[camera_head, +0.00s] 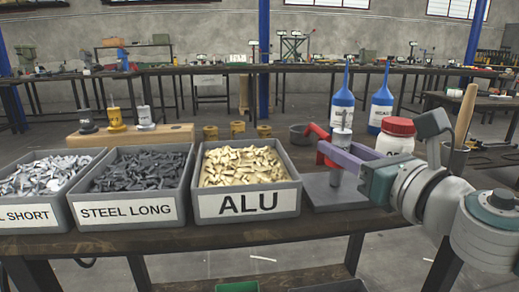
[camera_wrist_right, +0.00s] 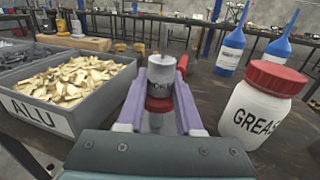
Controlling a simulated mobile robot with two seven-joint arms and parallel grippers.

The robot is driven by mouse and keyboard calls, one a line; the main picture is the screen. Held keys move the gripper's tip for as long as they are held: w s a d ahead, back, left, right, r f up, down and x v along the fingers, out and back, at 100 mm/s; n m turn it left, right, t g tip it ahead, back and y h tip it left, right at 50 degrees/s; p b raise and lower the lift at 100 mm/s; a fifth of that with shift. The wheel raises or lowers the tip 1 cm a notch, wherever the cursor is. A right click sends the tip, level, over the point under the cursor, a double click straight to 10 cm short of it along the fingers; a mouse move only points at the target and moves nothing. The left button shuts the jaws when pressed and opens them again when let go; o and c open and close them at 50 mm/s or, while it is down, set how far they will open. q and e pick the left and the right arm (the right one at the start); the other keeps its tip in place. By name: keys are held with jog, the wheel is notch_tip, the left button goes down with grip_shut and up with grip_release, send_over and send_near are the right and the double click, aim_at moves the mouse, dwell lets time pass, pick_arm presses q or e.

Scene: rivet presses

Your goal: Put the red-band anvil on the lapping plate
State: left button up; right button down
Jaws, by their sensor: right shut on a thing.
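My right gripper (camera_head: 336,150) is shut on the red-band anvil (camera_head: 342,138), a grey cylinder with a narrower stem below. In the right wrist view the anvil (camera_wrist_right: 161,75) stands upright between my purple fingers, with its red band (camera_wrist_right: 158,104) at finger height. The flat grey plate (camera_head: 318,192), which looks like the lapping plate, lies beneath it on the bench, right of the ALU bin. The stem's lower end is over the plate; I cannot tell whether they touch. My left gripper is not in view.
The ALU bin (camera_head: 284,204) stands left of the plate, beside the STEEL LONG bin (camera_head: 173,212). A red-lidded grease jar (camera_head: 397,130) and two blue bottles (camera_head: 342,103) stand behind right. A wooden block (camera_head: 172,135) with several anvils is at the back left.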

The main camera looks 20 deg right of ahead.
jog(key=shift+f, duration=0.1)
jog(key=c, duration=0.6)
grip_release()
jog(key=shift+o, duration=0.2)
